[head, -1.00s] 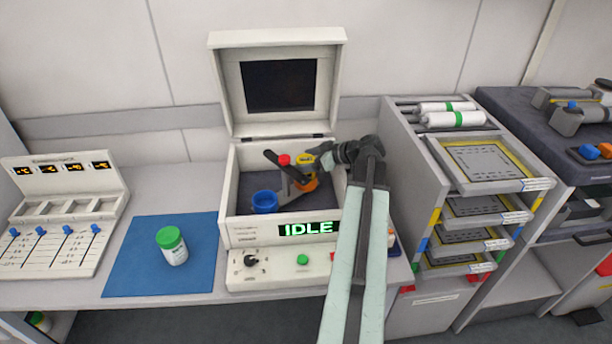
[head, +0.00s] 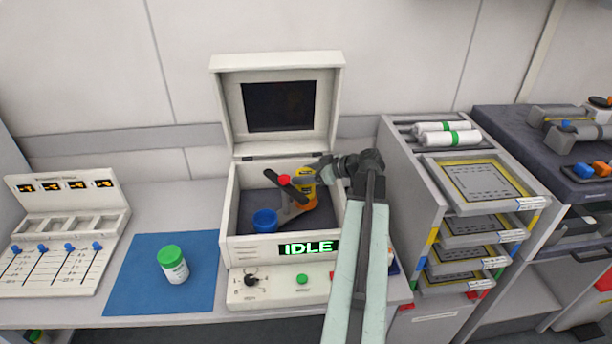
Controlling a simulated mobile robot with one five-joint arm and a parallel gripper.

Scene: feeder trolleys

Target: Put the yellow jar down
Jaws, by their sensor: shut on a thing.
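The yellow jar (head: 306,182) is inside the open mixer box, at its right side, by an orange cup-like holder (head: 309,202). My gripper (head: 318,173) reaches in from the right and is shut on the jar. The jar looks roughly upright. Whether it rests fully in the holder cannot be told, as the gripper and the dark arm piece partly cover it.
The box (head: 229,205) has its lid (head: 277,61) raised and a panel reading IDLE. Inside are a blue cup (head: 264,220) and a dark bar with a red knob (head: 284,181). A green-lidded jar (head: 173,264) stands on a blue mat (head: 135,290). A tray rack (head: 402,165) is close on the right.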

